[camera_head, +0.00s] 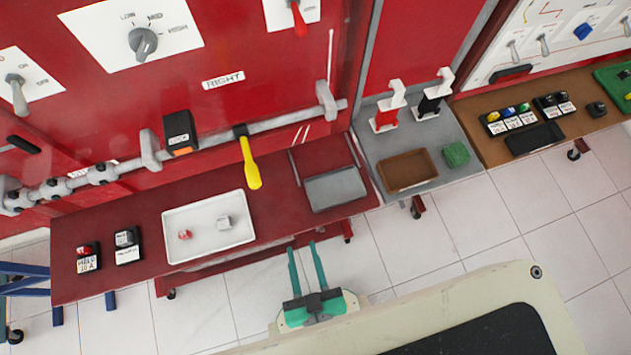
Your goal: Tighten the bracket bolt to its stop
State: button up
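My gripper (302,246) is low in the view, in front of the red bench. Its two teal fingers are apart, with nothing between them. A grey pipe runs along the red wall, carried by brackets, one at the left (150,150) and one at the right (327,101). I cannot make out which part is the bracket bolt at this size. My gripper is apart from all of these.
A yellow-handled lever (250,165) hangs from the pipe over the bench. A black box (180,133) sits on the pipe. The red bench (75,240) also bears a grey tray (336,188) and labelled holders. A brown tray (407,171) lies on the grey table at right.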

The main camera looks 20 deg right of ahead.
jog(key=w+d+f+g+h, duration=0.1)
jog(key=w+d+f+g, duration=0.15)
jog(key=f, duration=0.85)
jog(key=w+d+f+g, duration=0.2)
jog(key=d+f+g, duration=0.1)
jog(key=f, duration=0.8)
jog(key=g+y, duration=0.2)
jog(key=g, duration=0.2)
send_near(322, 230)
jog(key=x, duration=0.8)
grip_shut()
